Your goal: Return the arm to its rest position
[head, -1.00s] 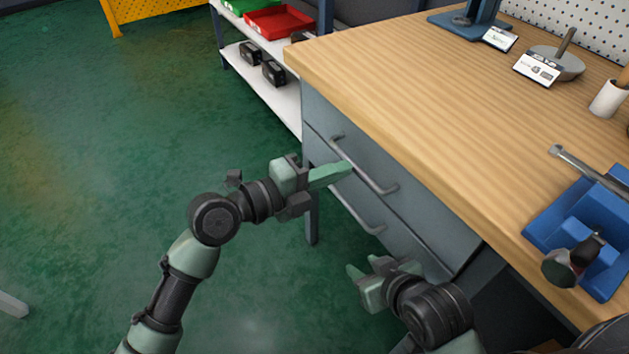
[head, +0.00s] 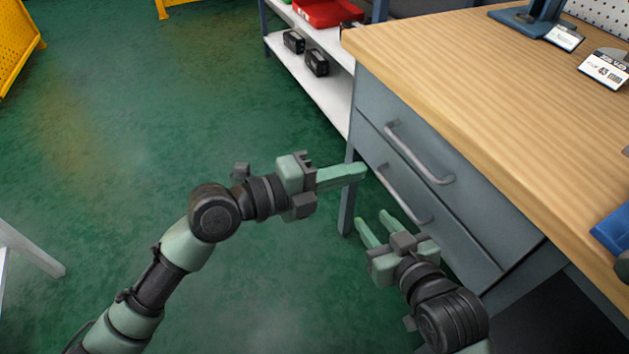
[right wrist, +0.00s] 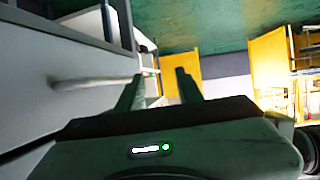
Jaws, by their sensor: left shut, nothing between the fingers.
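My left gripper (head: 342,175) is shut and empty, its fingers together and pointing right in the head view. In the picture its tips lie just left of the lower drawer handle; I cannot tell whether they touch anything. My right gripper (head: 374,224) is lower and to the right in the head view, with its two fingers apart. In the right wrist view its fingers (right wrist: 160,88) are spread with nothing between them. It is in front of the drawer unit, below the lower handle in the picture.
The workbench (head: 480,75) has a grey drawer unit with an upper handle (head: 420,153) and a lower handle (head: 404,194). A white shelf (head: 310,85) with black items stands behind it. Green floor (head: 110,130) is open at left. Yellow panels (right wrist: 185,72) show in the right wrist view.

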